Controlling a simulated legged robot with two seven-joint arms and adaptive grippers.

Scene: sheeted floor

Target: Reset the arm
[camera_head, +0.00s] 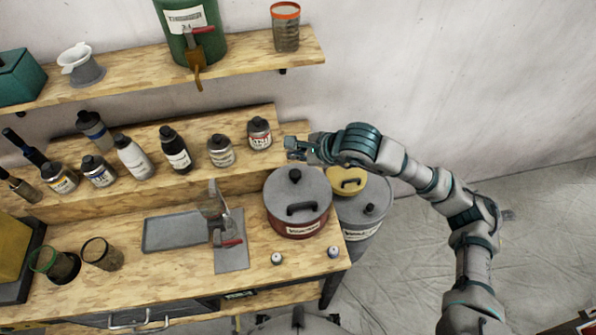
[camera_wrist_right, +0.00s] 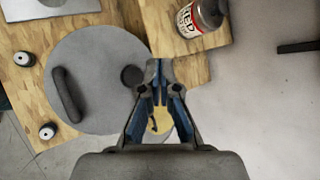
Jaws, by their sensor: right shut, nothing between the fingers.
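My right arm reaches in from the lower right in the head view. My right gripper (camera_head: 292,148) is shut and empty, above the right end of the wooden bench, just behind the lidded pot (camera_head: 297,222). In the right wrist view the gripper's fingers (camera_wrist_right: 160,66) meet at their tips, with the pot's grey lid (camera_wrist_right: 95,85) to their left and a bottle with a red and white label (camera_wrist_right: 200,16) at upper right. My left gripper is not in view.
Several bottles stand on the raised bench step (camera_head: 240,165). A larger grey container (camera_head: 365,208) with a yellow lid piece (camera_head: 347,180) stands right of the bench. A grey tray (camera_head: 178,232) and two small jars lie in front. Open floor (camera_head: 545,220) lies to the right.

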